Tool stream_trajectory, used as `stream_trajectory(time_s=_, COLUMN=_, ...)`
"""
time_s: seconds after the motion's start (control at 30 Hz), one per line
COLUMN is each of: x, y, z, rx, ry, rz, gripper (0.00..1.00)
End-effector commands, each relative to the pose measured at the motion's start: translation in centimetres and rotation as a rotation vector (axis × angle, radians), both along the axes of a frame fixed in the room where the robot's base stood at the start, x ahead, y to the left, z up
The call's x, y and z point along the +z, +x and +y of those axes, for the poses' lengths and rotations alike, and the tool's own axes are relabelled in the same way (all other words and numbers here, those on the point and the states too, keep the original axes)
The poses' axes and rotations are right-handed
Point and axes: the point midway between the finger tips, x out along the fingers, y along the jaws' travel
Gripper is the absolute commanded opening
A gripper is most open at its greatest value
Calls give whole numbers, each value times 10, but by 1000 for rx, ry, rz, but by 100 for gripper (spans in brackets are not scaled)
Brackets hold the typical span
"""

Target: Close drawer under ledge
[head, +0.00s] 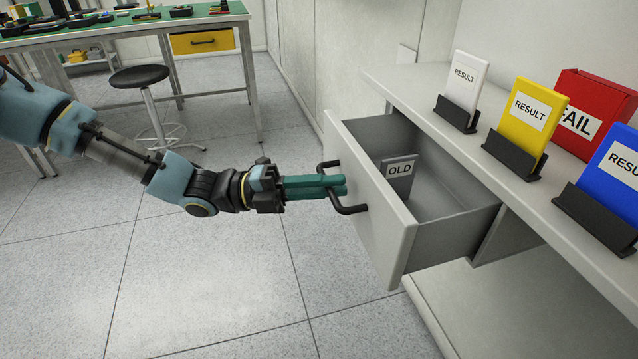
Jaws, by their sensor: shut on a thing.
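A light grey drawer (382,213) is pulled out from under the ledge (437,106) on the right. Inside it stands a grey card marked OLD (399,173); the rest of the visible drawer floor is bare. The drawer front carries a black bar handle (350,210). My gripper (338,186) reaches in from the left with its green fingers at the handle. The fingers are shut on the handle, though the exact contact is partly hidden by the fingers.
On the ledge, white (467,82), yellow (526,119) and blue (612,173) RESULT cards stand in black holders. A red FAIL box (594,107) stands behind them. A stool (139,78) and green-topped workbench (110,29) are at the back left. The floor before the drawer is clear.

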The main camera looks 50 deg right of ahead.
Motion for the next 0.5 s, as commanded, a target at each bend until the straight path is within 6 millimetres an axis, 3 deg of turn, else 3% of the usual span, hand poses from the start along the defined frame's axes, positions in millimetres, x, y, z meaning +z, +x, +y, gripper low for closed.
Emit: stream_trajectory(time_s=0.5, x=1, y=-55, z=-78, rx=1, ry=0, rz=-1, gripper=0)
